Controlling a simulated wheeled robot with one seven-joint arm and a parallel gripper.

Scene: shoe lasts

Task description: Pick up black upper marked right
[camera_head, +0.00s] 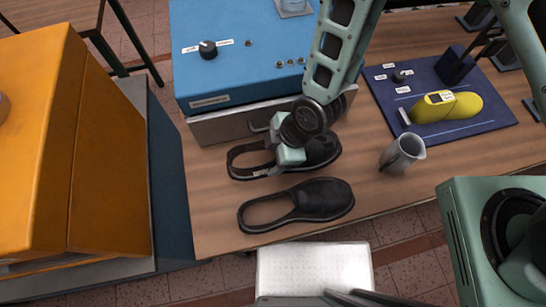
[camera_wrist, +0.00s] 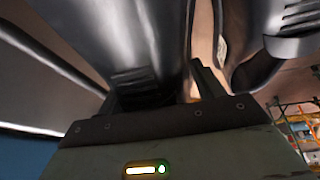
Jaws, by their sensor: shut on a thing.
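Two black uppers lie on the wooden table. The rear upper (camera_head: 321,152) is partly hidden by my gripper (camera_head: 286,147); a small white marking shows on its near edge, too small to read. My gripper reaches down over its middle and is shut on it. The front upper (camera_head: 325,198) lies apart, nearer the table's front edge, with no marking that I can make out. In the wrist view, dark grey material (camera_wrist: 155,40) fills the space at my gripper's fingers (camera_wrist: 165,85).
A blue machine (camera_head: 240,75) with a grey drawer front (camera_head: 225,125) stands just behind the rear upper. An orange cabinet (camera_head: 110,160) is at left.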

